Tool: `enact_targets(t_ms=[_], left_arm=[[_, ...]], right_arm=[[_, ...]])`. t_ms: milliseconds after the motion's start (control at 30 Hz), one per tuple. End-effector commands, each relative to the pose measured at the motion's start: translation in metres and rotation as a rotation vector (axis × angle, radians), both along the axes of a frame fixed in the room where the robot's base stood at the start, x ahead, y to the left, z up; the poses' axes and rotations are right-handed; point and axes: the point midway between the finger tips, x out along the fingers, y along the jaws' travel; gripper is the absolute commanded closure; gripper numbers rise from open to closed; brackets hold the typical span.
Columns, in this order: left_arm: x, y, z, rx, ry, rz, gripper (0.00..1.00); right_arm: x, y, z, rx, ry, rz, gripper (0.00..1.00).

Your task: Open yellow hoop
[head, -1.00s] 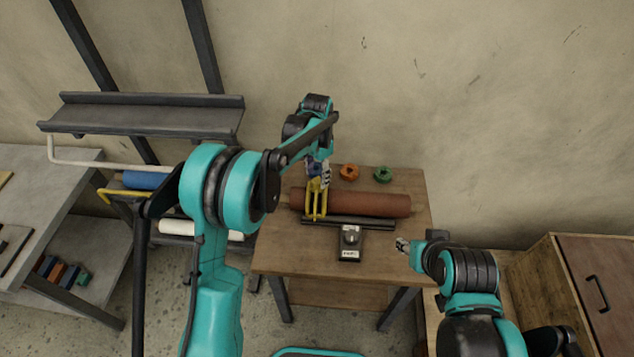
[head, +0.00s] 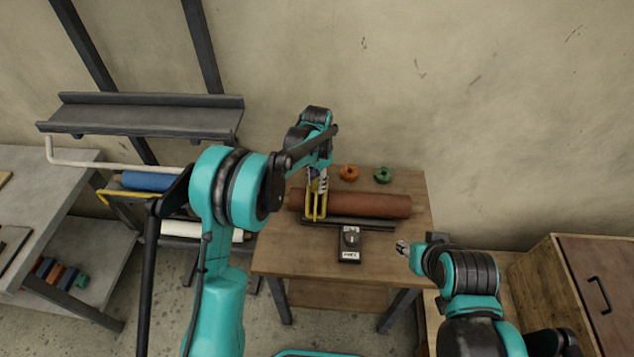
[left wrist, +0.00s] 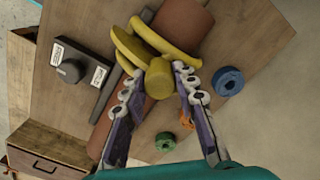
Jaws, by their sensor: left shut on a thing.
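The yellow hoop (head: 309,206) stands at the left end of the red-brown roll (head: 365,204) on the wooden table. In the left wrist view the hoop (left wrist: 178,57) shows as two curved yellow bands across the roll, with a thick yellow knob (left wrist: 158,80) facing the camera. My left gripper (head: 317,181) is above the hoop, its fingers on either side of the knob and shut on it. The far side of the hoop is hidden. My right gripper (head: 402,247) is near the table's right edge, away from the hoop; its fingers are too small to read.
A black block with a dial (head: 350,240) sits in front of the roll beside a dark bar (head: 365,226). An orange ring (head: 349,172) and a green ring (head: 382,175) lie behind the roll. A blue ring (left wrist: 228,81) shows in the left wrist view.

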Motion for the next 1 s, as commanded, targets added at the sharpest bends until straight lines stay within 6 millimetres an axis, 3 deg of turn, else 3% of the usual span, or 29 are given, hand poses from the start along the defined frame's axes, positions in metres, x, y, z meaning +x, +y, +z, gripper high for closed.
enact_targets(t_ms=[500, 1000], left_arm=[[0.039, -0.001, 0.014, -0.001, 0.301, 0.001, 1.0], [0.043, 0.0, 0.015, -0.001, 0.363, 0.0, 1.0]], right_arm=[[0.0, 0.0, 0.012, 0.0, 0.0, 0.0, 0.6], [0.0, 0.0, 0.014, 0.0, 0.0, 0.0, 0.6]])
